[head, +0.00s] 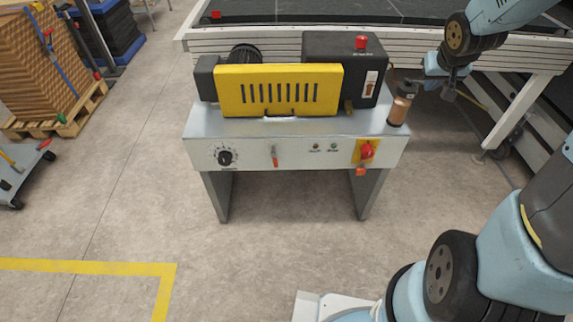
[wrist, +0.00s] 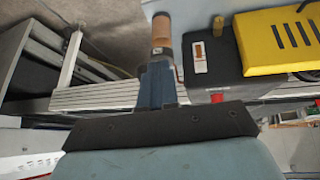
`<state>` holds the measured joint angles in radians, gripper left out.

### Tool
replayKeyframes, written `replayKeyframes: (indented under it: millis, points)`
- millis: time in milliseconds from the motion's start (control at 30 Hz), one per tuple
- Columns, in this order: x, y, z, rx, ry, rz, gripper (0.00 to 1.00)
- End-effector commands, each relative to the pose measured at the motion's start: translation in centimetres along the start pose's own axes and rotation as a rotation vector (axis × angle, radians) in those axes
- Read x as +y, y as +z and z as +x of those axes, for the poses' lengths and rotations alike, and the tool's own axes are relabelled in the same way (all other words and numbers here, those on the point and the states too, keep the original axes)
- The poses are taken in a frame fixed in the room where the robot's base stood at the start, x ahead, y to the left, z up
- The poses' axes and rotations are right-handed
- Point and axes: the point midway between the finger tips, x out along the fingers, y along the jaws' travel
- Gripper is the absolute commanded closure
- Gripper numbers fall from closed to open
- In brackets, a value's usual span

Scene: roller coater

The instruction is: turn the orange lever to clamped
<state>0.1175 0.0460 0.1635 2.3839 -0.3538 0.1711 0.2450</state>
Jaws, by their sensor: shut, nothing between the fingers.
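A small red-orange lever (head: 275,156) hangs nearly straight down on the front panel of the roller coater (head: 300,143), left of the middle. Any position labels beside it are too small to read. My gripper (head: 424,85) is at the machine's right end, well away from the lever and higher up. In the wrist view my gripper (wrist: 157,76) has its fingers together, pointing toward a copper-coloured cylinder. Nothing shows held in it. The lever does not show in the wrist view.
The copper-coloured cylinder (head: 399,109) with a dark cap stands at the machine's right corner, close to my gripper. A red rotary switch (head: 367,151) on a yellow plate and a black dial (head: 225,157) flank the lever. The floor in front is clear.

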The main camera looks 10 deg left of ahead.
Motion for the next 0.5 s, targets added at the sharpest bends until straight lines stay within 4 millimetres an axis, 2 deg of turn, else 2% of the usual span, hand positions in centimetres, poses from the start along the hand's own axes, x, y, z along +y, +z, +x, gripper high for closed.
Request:
replayKeyframes:
  millis: [33, 100, 267, 500]
  points:
    - [-0.3, 0.1, 1.9, -0.005, -0.018, -0.002, 1.00]
    - [-1.0, 0.1, 4.1, -0.001, -0.045, -0.008, 1.00]
    - [-2.7, 0.3, 9.1, 0.009, -0.118, -0.011, 1.00]
    - [-5.9, 1.9, 16.2, 0.021, -0.253, 0.008, 1.00]
